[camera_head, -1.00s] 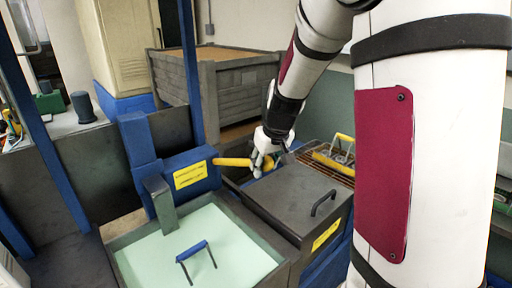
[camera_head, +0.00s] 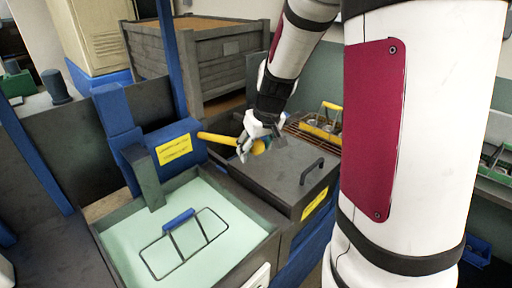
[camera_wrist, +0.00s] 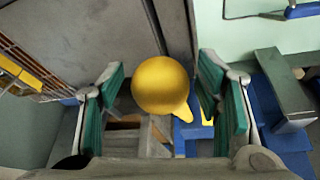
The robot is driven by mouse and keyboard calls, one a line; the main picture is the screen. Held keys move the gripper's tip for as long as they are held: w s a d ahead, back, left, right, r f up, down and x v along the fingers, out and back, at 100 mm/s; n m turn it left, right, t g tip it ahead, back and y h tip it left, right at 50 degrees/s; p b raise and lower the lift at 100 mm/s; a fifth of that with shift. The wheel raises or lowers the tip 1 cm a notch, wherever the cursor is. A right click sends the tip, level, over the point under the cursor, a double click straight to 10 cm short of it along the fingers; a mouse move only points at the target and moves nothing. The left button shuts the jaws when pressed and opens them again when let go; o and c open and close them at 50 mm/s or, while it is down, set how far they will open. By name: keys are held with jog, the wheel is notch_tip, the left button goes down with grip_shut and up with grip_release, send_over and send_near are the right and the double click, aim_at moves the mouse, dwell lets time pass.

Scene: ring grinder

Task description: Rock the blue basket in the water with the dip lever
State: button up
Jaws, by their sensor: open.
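The dip lever (camera_head: 217,138) is a yellow bar sticking out to the right from a blue housing, with a round yellow knob at its end. My gripper (camera_head: 258,146) is at the knob, with its fingers open. In the wrist view the knob (camera_wrist: 161,86) sits between the two green-padded fingers, with gaps on both sides. The blue basket (camera_head: 180,219) has a blue handle, and its wire rim shows at the surface of the pale green water (camera_head: 130,225). Its handle also shows at the top right of the wrist view (camera_wrist: 303,10).
A closed dark lid (camera_head: 285,170) with a black handle lies right of the water tank. Behind it is a rack (camera_head: 300,127) with a yellow-handled basket (camera_head: 322,125). A grey slatted crate (camera_head: 210,62) stands at the back. A blue post (camera_head: 172,60) rises behind the lever housing.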

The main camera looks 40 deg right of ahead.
jog(key=v, duration=1.2)
